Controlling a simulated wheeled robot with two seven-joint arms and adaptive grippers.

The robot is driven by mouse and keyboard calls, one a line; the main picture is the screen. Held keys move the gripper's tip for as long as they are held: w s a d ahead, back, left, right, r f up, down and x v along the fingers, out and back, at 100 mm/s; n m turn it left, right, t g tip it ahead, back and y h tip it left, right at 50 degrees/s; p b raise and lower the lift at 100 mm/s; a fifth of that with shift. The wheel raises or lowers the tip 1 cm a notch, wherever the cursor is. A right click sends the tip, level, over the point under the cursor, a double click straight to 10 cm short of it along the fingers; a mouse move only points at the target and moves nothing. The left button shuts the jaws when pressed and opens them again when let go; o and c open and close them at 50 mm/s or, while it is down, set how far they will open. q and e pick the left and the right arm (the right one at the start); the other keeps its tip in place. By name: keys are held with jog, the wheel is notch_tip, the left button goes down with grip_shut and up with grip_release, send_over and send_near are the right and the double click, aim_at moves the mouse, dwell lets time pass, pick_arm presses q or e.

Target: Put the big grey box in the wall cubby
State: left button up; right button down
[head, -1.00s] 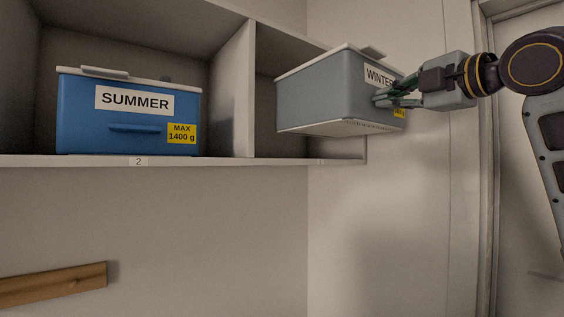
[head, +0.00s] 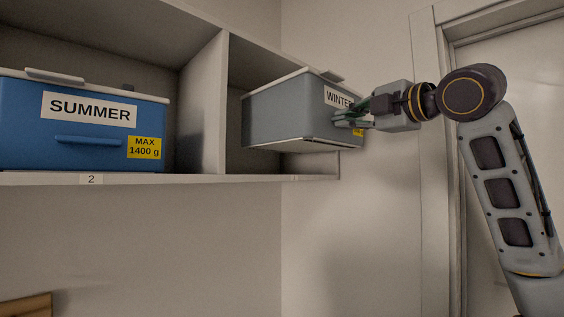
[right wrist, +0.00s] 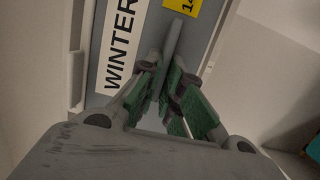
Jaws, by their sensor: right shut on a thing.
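The big grey box (head: 285,115) has a white lid and a WINTER label. It is in front of the right-hand wall cubby (head: 262,66), turned at an angle, with its far left part at or inside the opening. Its underside shows, so it is tilted or held above the shelf floor. My right gripper (head: 352,119) is shut on the handle at its front. In the right wrist view the gripper (right wrist: 165,95) closes around the grey handle (right wrist: 172,55) beside the WINTER label (right wrist: 122,40). My left gripper is not in view.
The shelf's front edge (head: 200,180) carries a tag with a 2. A door frame (head: 430,200) is at right. Below the shelf is bare wall and a wooden rail (head: 25,305).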

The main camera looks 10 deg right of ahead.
jog(key=a+p+x, duration=0.1)
jog(key=x, duration=0.5)
jog(key=s+a+p+x, duration=0.1)
jog(key=p+x, duration=0.1)
jog(key=x, duration=0.4)
jog(key=a+p+x, duration=0.1)
jog(key=p+x, duration=0.1)
jog(key=x, duration=0.4)
jog(key=shift+s+a+f, duration=0.15)
jog(key=shift+s+a, duration=0.05)
jog(key=shift+s, duration=0.05)
jog(key=shift+f, duration=1.7)
jog(key=shift+s+f, duration=0.1)
notch_tip(320, 180, down, 3)
jog(key=shift+f+p, duration=0.15)
jog(key=shift+p, duration=0.65)
jog(key=shift+f, duration=0.15)
jog(key=c, duration=1.6)
grip_release()
jog(key=shift+a+f, duration=0.1)
